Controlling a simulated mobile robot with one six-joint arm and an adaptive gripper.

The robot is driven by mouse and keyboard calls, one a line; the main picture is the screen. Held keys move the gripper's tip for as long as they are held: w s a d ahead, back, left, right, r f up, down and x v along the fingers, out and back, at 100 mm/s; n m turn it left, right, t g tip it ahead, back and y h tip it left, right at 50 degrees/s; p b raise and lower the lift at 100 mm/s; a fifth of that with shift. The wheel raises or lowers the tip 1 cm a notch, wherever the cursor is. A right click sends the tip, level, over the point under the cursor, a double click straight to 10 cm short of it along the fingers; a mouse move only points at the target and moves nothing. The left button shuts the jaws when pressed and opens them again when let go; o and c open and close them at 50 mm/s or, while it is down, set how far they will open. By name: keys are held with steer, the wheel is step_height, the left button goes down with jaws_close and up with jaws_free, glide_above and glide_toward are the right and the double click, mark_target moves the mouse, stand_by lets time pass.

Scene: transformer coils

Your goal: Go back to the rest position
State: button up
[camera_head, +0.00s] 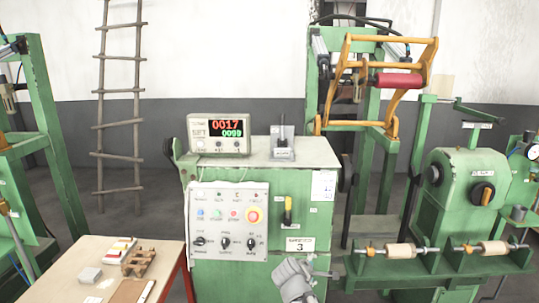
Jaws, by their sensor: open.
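My gripper (310,272) shows at the bottom centre of the head view, in front of the lower right part of the green control cabinet (265,190). It is light grey, open, and I see nothing held in it. Its lower part and the rest of the arm run out of the frame at the bottom. It is left of the green winding machine's wooden rollers (400,251).
A table (62,265) with small blocks and a brown wooden holder (138,262) stands at the lower left. A control panel (228,222) faces me on the cabinet. A counter box (219,134) sits on top. A ladder (121,115) leans on the wall.

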steer(key=s+d+f+m+g+y+p, duration=0.1)
steer(key=s+f+m+g+y, duration=0.1)
steer(key=s+m, duration=0.5)
steer(key=s+d+f+m+g+y+p, duration=0.1)
steer(key=s+d+f+m+g+y, duration=0.1)
steer(key=s+m+g, duration=0.4)
steer(key=shift+s+f+m+g+y, duration=0.4)
steer(key=shift+s+f+m+y, duration=0.3)
steer(key=shift+m+y, duration=0.4)
steer(key=shift+d+r, duration=0.1)
stand_by(0.4)
